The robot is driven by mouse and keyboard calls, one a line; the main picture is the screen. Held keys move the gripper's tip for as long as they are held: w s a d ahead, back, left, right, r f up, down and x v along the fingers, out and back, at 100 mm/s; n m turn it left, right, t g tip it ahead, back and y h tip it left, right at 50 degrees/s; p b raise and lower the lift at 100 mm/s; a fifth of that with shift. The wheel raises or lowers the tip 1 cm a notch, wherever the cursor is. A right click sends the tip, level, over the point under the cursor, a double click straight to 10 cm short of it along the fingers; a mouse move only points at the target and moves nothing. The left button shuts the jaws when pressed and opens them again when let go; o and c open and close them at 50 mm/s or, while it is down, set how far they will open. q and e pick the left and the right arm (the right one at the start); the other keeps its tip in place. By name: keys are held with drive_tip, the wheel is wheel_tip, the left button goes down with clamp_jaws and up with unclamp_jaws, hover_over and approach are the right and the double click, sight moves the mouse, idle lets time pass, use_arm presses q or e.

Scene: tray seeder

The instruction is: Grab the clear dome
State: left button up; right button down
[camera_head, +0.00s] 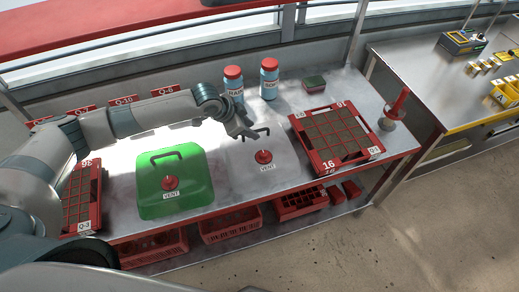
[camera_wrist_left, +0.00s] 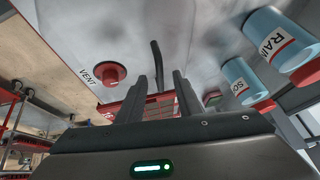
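The clear dome is nearly invisible over the grey bench. Its red vent knob (camera_head: 264,156), VENT label and dark bar handle (camera_head: 263,130) show in the head view. The knob (camera_wrist_left: 109,73) and handle (camera_wrist_left: 156,62) also show in the left wrist view. My left gripper (camera_head: 247,132) is at the handle's left part in the head view. In the wrist view its two fingers (camera_wrist_left: 160,98) are apart, with the handle lined up between them. I cannot tell whether they touch it. My right gripper is not in view.
A green dome (camera_head: 193,196) stands left of the clear one. A red-framed tray (camera_head: 343,157) is to the right, another (camera_head: 69,217) far left. Two blue bottles (camera_head: 269,82) (camera_head: 233,86), a sponge (camera_head: 314,84) and a red-handled tool (camera_head: 396,106) stand around the back and right.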

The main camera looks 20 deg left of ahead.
use_arm(q)
drive_tip(key=shift+w+d+f, duration=0.15)
drive_tip(key=shift+w+f, duration=0.05)
drive_tip(key=shift+f, duration=0.3)
clamp_jaws()
